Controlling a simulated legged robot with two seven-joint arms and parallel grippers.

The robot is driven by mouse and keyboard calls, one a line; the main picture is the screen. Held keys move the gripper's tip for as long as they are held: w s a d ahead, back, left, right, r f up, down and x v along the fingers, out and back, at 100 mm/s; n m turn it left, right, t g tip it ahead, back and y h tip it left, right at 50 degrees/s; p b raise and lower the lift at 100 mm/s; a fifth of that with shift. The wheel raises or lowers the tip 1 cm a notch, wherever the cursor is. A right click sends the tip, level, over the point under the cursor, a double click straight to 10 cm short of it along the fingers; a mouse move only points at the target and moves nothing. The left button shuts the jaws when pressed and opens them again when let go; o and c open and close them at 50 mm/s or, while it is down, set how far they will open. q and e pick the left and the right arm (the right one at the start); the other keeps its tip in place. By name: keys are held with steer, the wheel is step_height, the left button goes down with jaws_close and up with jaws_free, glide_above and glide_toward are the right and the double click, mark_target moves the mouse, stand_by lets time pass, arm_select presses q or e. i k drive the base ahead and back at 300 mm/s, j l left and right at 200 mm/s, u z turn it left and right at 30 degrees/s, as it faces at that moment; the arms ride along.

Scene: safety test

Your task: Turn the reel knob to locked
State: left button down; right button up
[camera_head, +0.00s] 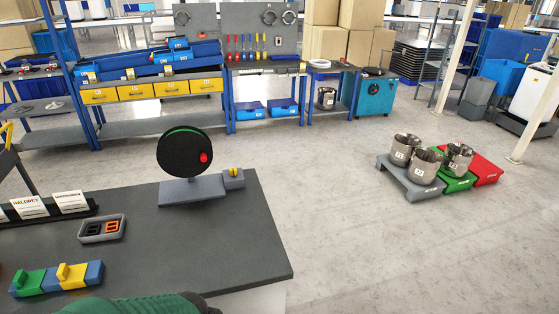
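A round black reel (181,153) with a green rim stands upright on a grey base (190,190) near the far right part of the dark table (205,240). A red knob (204,158) sits on the reel's face, toward its right side. A small grey block (233,181) stands at the right of the base, with a small yellow knob (234,172) on it. Which of these knobs is the reel knob, and whether it is at locked, I cannot tell. Neither gripper shows in the view.
On the table are a grey tray (82,238) with black and orange parts, a green, yellow and blue block set (57,278), and a black rack (55,216) with white cards. A dark green rounded form shows at the bottom edge. The table's middle is clear.

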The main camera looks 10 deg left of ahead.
mark_target(233, 171)
steer(key=i+l+z, duration=0.8)
steer(key=i+z, duration=0.15)
steer(key=i, duration=0.25)
